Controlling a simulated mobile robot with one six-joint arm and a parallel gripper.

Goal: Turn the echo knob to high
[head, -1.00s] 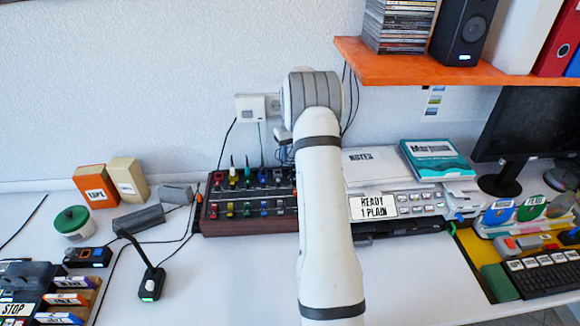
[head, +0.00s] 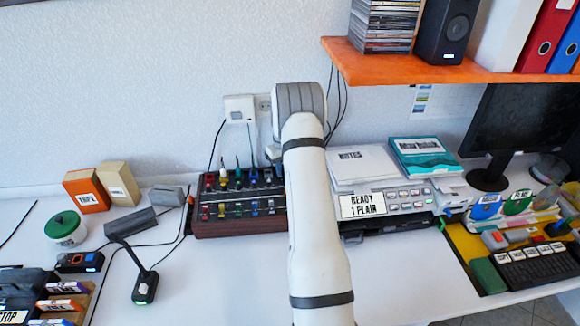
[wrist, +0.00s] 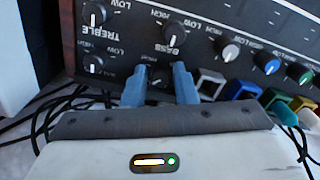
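The mixer panel (head: 240,226) is a dark box with wooden edges and rows of coloured knobs, against the wall left of my arm in the head view. In the wrist view the panel (wrist: 255,12) appears upside down, with white-lined knobs labelled TREBLE and BASS. My gripper (wrist: 160,84) has its two blue fingers apart, one on each side of a dark knob (wrist: 159,75). I cannot tell whether they touch it. That knob's name is hidden, and I read no ECHO label. My arm hides the gripper in the head view.
Coloured blocks (wrist: 247,88) and cables lie close right of my gripper in the wrist view. A desk microphone (head: 145,288) stands front left.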

